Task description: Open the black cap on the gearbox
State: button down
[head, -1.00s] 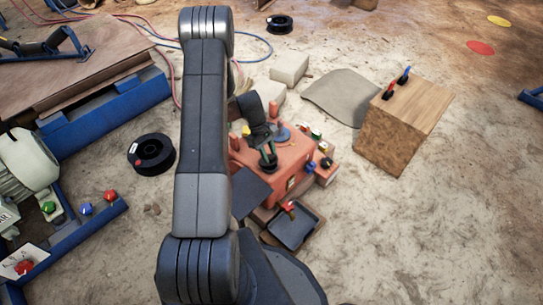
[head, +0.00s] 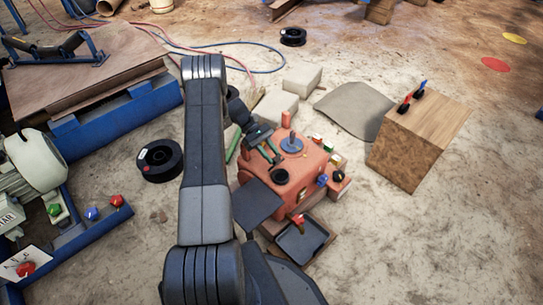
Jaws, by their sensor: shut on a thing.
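The orange-red gearbox (head: 312,160) stands right of my arm in the middle of the head view. A dark round ring (head: 279,176) is on its top near the left corner; it looks like an opening, though it is small. My gripper (head: 271,155) is just behind and left of this ring, over the gearbox top, and apart from the ring. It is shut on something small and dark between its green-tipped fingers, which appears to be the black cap. The fingers hide most of it.
A blue disc with an upright handle (head: 291,145) is close right of my gripper. A black tray (head: 300,240) lies in front. A wooden box (head: 405,150) stands at right, a black spool (head: 160,160) at left. Pale blocks (head: 275,105) lie behind.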

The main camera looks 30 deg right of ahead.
jog(key=shift+w, duration=0.1)
dwell(0.4)
jog(key=c, duration=1.1)
grip_release()
jog(key=p+v, duration=0.7)
jog(key=v, duration=0.6)
jog(key=shift+w+a+r, duration=0.15)
jog(key=shift+w+a, duration=0.05)
jog(key=shift+w, duration=0.05)
jog(key=shift+p, duration=0.3)
